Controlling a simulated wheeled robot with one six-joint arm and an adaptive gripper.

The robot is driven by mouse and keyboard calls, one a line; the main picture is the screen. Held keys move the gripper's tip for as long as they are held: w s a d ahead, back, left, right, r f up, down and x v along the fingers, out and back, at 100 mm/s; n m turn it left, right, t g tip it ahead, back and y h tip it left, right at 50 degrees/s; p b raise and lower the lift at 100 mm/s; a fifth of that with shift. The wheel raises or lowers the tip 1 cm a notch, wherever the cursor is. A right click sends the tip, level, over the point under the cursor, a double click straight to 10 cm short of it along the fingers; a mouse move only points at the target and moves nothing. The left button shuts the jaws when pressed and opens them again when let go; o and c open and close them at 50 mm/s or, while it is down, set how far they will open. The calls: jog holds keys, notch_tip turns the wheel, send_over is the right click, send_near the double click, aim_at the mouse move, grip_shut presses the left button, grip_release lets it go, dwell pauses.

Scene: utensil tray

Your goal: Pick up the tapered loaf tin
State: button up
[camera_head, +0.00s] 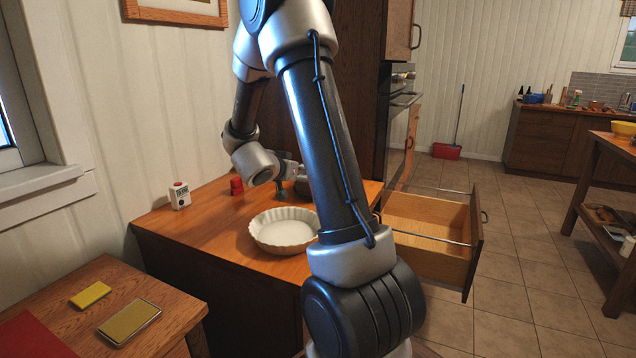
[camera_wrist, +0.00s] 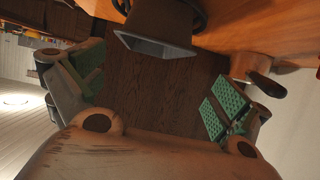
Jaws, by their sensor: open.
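The tapered loaf tin (camera_wrist: 150,22) is dark with a grey rim, at the top middle of the wrist view. In the head view a dark grey piece of what looks like it (camera_head: 303,186) shows on the wooden counter, mostly hidden behind my arm. My gripper (camera_wrist: 155,88) is open, with its green-padded fingers wide apart and nothing between the pads. The tin lies beyond the fingertips, roughly in line with the gap. In the head view my gripper (camera_head: 281,187) is low over the counter, just left of the tin; contact cannot be told.
A white fluted dish (camera_head: 284,232) stands on the counter (camera_head: 190,235) in front of my gripper. A red jar (camera_head: 236,186) and a white-and-red box (camera_head: 179,196) stand to the left. An open drawer (camera_head: 425,215) juts out at right. Floor beyond it is clear.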

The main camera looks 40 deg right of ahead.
jog(key=d, duration=0.1)
jog(key=d+f, duration=0.1)
jog(key=shift+d+f+g, duration=0.3)
jog(key=shift+d, duration=0.1)
jog(key=x, duration=0.5)
jog(key=shift+w, duration=0.15)
jog(key=c, duration=1.2)
